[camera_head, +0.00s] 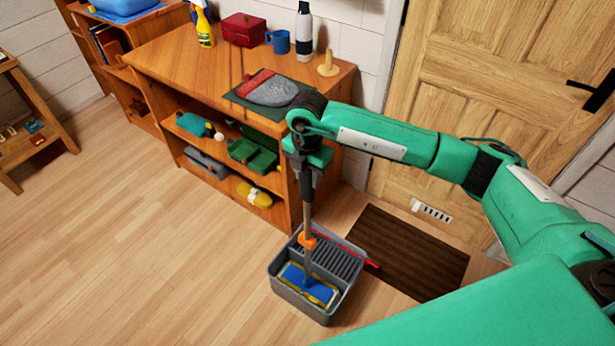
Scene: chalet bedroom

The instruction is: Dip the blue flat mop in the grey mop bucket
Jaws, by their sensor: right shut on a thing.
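The grey mop bucket (337,312) stands on the wooden floor in front of the shelf unit, with a ribbed grey grid along its back part. The blue flat mop (318,291) has a blue head with yellow edges, which sits inside the open front part of the bucket. Its handle rises nearly upright, with an orange collar low on it. My right gripper (307,188) points down above the bucket and is shut on the upper part of the mop handle. The fingertips are small in the picture. My left gripper is not in view.
A wooden shelf unit (180,62) with several items stands behind the bucket. A dark brown doormat (415,255) lies to the right before the wooden door (490,85). A red rod (372,264) sticks out by the bucket's right side. Floor at left is clear.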

